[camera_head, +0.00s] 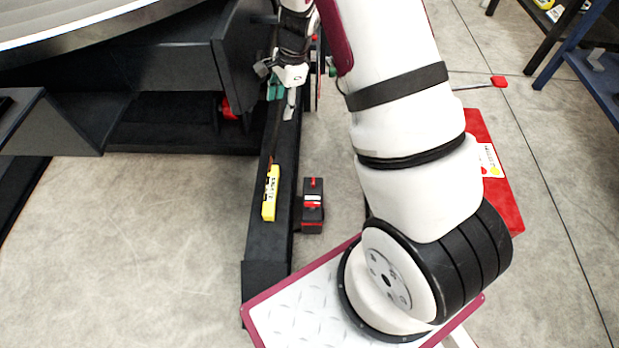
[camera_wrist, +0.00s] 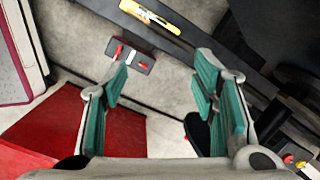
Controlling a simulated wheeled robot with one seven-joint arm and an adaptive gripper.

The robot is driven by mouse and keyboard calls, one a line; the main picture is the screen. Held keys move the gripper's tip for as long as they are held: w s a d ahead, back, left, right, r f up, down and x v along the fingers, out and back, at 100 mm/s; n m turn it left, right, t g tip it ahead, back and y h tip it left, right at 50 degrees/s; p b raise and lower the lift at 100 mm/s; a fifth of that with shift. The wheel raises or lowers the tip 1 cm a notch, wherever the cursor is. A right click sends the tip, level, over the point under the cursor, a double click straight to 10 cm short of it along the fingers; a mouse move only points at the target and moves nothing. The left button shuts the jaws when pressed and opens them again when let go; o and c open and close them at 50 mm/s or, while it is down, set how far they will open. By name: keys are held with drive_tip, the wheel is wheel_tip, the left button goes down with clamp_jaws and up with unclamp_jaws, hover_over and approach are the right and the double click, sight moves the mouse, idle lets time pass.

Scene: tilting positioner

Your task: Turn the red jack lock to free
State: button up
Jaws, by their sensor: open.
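I cannot tell for sure which red part is the jack lock. Small red parts (camera_wrist: 294,161) show at the lower right edge of the wrist view, beyond my right finger. A red part (camera_head: 229,108) sits low on the dark positioner frame, left of my gripper, in the head view. A black box (camera_head: 313,205) with a red lever lies beside the dark beam; it also shows in the wrist view (camera_wrist: 132,56). My gripper (camera_head: 283,98) is open and empty above the beam. Its green-padded fingers (camera_wrist: 160,85) stand wide apart in the wrist view, with nothing between them.
The dark floor beam (camera_head: 267,235) carries a yellow tag or tool (camera_head: 270,193). A red box (camera_head: 496,180) with a white label stands on the floor at right, partly behind my arm. A blue rack (camera_head: 590,75) is at the far right. Floor at lower left is clear.

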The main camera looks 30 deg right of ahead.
drive_tip(key=d+f+m+h+b, duration=0.1)
drive_tip(key=d+f+m+b, duration=0.3)
drive_tip(key=f, duration=1.3)
drive_tip(key=m+g+h+b, duration=0.1)
drive_tip(key=m+b, duration=0.1)
drive_tip(key=b, duration=0.1)
hover_over(313, 181)
wheel_tip(313, 181, down, 13)
wheel_tip(313, 181, down, 13)
drive_tip(key=b, duration=0.5)
drive_tip(key=shift+d, duration=0.1)
drive_tip(key=c, duration=1.2)
